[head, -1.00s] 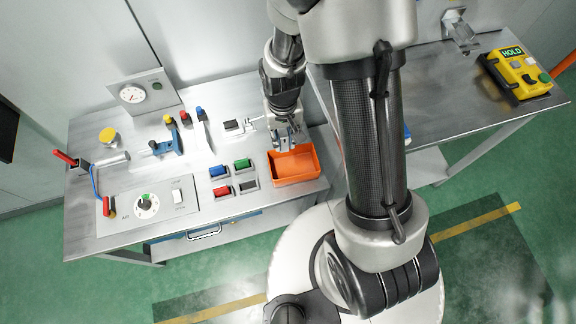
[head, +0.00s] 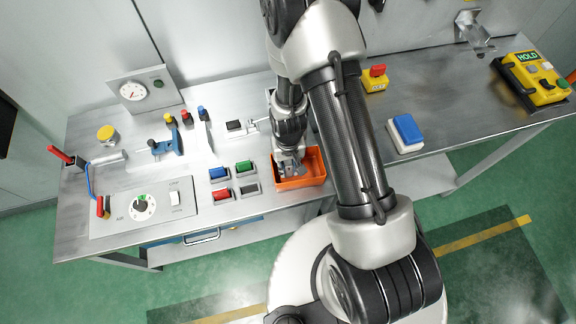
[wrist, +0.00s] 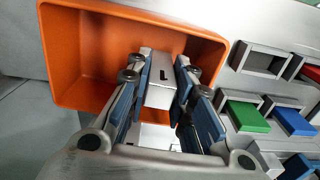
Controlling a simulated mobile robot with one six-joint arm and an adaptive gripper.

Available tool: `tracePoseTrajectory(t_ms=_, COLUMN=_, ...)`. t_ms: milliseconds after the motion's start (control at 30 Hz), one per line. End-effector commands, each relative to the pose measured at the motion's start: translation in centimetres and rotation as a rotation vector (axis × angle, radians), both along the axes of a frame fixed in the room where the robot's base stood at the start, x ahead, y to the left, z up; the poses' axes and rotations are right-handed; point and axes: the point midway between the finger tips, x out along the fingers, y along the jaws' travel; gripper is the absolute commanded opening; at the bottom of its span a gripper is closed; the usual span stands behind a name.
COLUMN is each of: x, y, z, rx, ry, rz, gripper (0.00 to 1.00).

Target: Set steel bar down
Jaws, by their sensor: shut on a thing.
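The steel bar (wrist: 165,82) shows in the wrist view as a pale grey block with a small dark slot. It sits between the blue-padded fingers of my gripper (wrist: 163,70), which is shut on it. In the head view my gripper (head: 290,166) points down into the orange bin (head: 312,181) at the table's front right. The wrist view shows the bin (wrist: 75,60) around and beyond the bar, with its floor and walls otherwise bare. Whether the bar touches the bin floor cannot be told. The bar is mostly hidden in the head view.
A blue clamp (head: 168,146) and a dial panel (head: 150,204) are further left. A second table with a blue button (head: 407,128) is right.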

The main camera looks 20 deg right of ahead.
Motion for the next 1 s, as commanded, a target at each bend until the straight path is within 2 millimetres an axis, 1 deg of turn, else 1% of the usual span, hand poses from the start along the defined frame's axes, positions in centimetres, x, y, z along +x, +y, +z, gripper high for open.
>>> tracePoseTrajectory(t_ms=167, x=0.07, y=0.00, z=0.17, rx=0.000, ry=-0.002, rz=0.000, gripper=0.00)
tracePoseTrajectory(t_ms=300, x=0.05, y=0.01, z=-0.28, rx=0.000, ry=-0.001, rz=0.000, gripper=0.00)
tracePoseTrajectory(t_ms=333, x=0.04, y=0.01, z=-0.23, rx=0.000, ry=-0.001, rz=0.000, gripper=0.23)
tracePoseTrajectory(t_ms=600, x=0.04, y=0.01, z=-0.14, rx=0.000, ry=-0.001, rz=0.000, gripper=0.41)
tracePoseTrajectory(t_ms=867, x=0.04, y=0.01, z=-0.14, rx=0.000, ry=-0.001, rz=0.000, gripper=0.41)
tracePoseTrajectory(t_ms=1000, x=0.05, y=0.01, z=0.34, rx=0.000, ry=-0.001, rz=0.000, gripper=0.41)
